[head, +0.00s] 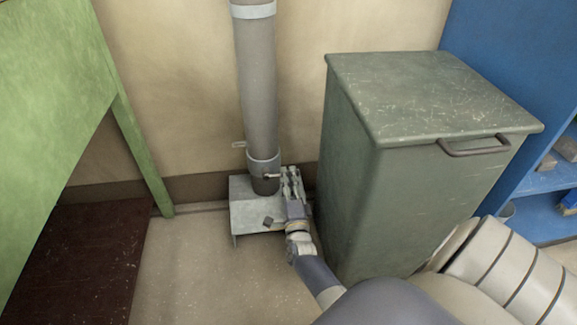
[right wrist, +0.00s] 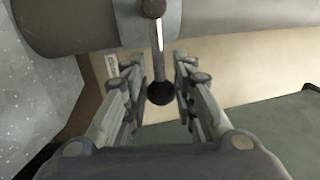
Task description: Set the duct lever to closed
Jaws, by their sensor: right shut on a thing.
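The grey duct (head: 258,85) runs down the wall into a metal box on the floor. Its lever (head: 271,176) juts out to the right from near the collar at the pipe's lower end. In the right wrist view the lever (right wrist: 157,45) is a thin metal rod from a round pivot, ending in a black knob (right wrist: 160,93). My right gripper (head: 286,176) is at the lever's outer end, shut on it. In the right wrist view its fingers (right wrist: 160,88) stand on both sides of the knob. My left gripper is not in view.
A grey-green bin (head: 425,180) with a handle stands close to the right of my right arm. A pale metal box (head: 247,216) sits under the duct. A green bench (head: 60,90) is at left, blue shelving (head: 515,45) at right. A small tag (head: 238,145) shows beside the duct.

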